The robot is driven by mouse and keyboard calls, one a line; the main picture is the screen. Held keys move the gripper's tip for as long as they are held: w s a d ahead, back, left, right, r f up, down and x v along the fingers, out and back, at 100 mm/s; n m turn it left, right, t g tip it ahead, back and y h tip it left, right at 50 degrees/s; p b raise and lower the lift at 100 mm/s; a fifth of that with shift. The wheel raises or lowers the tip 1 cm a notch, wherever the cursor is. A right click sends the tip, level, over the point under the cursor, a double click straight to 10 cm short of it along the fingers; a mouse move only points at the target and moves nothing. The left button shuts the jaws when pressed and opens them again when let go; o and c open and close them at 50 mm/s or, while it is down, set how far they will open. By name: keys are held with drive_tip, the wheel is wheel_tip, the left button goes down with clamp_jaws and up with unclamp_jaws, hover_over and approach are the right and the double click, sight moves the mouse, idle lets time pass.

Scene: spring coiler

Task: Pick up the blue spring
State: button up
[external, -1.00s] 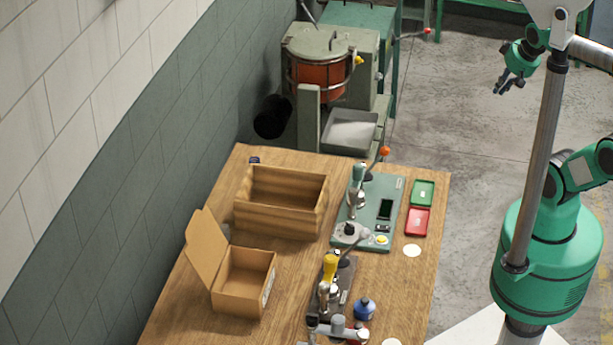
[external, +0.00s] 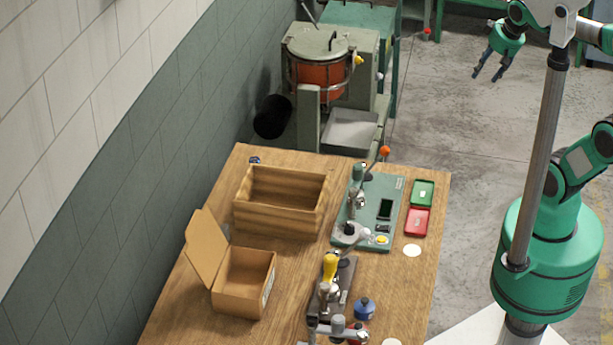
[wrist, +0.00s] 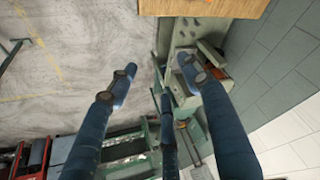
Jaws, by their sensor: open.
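A small dark blue item (external: 255,160), possibly the blue spring, lies at the far left corner of the wooden table (external: 395,285), behind the open wooden box. It is too small to make out coils. I cannot pick out a spring in the wrist view. My gripper (external: 486,76) is open and empty at the upper right of the external view. It hangs over the floor, well to the right of the table and far from the blue item. In the wrist view its dark blue fingers (wrist: 155,68) are spread with nothing between them.
The table holds an open wooden box (external: 240,218), a cardboard box (external: 238,300), a green press (external: 388,232), red (external: 417,222) and green (external: 423,192) trays, a yellow-handled tool (external: 330,267) and a blue bottle (external: 364,309). A machine with an orange drum (external: 318,76) stands behind.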

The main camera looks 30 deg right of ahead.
drive_tip(key=w+a+r+g+p, duration=0.1)
drive_tip(key=w+a+r, duration=0.25)
drive_tip(key=w, duration=0.55)
drive_tip(key=w+a+r+p, duration=0.1)
drive_tip(key=w+a+r, duration=0.1)
drive_tip(key=w+a, duration=0.5)
drive_tip(key=w+a+f+n+g+p, duration=0.1)
drive_tip(key=w+a+f, duration=0.1)
drive_tip(key=w+a, duration=0.55)
drive_tip(key=w+a+f+g+p, duration=0.15)
drive_tip(key=w+a, duration=0.25)
drive_tip(key=w, duration=0.6)
drive_tip(key=n+g+p, duration=0.2)
drive_tip(key=p, duration=0.1)
hover_over(254, 159)
wheel_tip(254, 159, down, 30)
drive_tip(key=shift+r, duration=0.15)
drive_tip(key=shift+f, duration=4.3)
